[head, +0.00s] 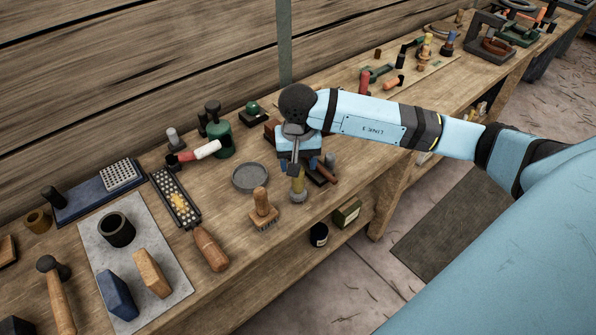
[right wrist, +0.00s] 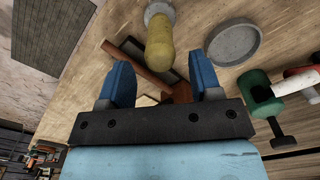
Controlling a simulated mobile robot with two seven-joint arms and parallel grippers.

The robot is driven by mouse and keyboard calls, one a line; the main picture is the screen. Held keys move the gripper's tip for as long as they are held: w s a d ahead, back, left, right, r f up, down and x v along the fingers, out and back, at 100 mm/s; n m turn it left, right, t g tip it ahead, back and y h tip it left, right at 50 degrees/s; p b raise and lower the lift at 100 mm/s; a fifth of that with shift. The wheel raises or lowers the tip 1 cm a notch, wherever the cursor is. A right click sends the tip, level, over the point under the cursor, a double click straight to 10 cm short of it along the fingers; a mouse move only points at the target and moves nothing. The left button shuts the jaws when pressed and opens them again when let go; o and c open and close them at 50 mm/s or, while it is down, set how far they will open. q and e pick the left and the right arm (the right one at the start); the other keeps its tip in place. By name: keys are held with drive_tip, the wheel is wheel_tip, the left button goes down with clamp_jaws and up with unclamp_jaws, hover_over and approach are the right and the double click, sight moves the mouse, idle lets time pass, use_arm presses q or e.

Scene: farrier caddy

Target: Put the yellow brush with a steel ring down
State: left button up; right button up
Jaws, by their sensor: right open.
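The yellow brush with a steel ring (head: 298,184) stands upright on the bench near its front edge, its grey ring end (head: 298,197) down. In the right wrist view the yellow brush (right wrist: 160,46) lies just beyond the fingertips, roughly in line with the gap between them. My right gripper (head: 305,166) is above and behind the brush in the head view. In the right wrist view my right gripper (right wrist: 160,78) has its two blue fingers wide apart with nothing held between them. My left gripper is not in view.
A wooden-handled brush (head: 264,212) and a round grey dish (head: 250,177) are close on the left. A green bottle-like thing (head: 217,137) stands farther back. A grey mat (head: 175,265) with blocks lies left.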

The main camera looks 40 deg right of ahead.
wheel_tip(320, 180, up, 8)
drive_tip(key=shift+b, duration=0.4)
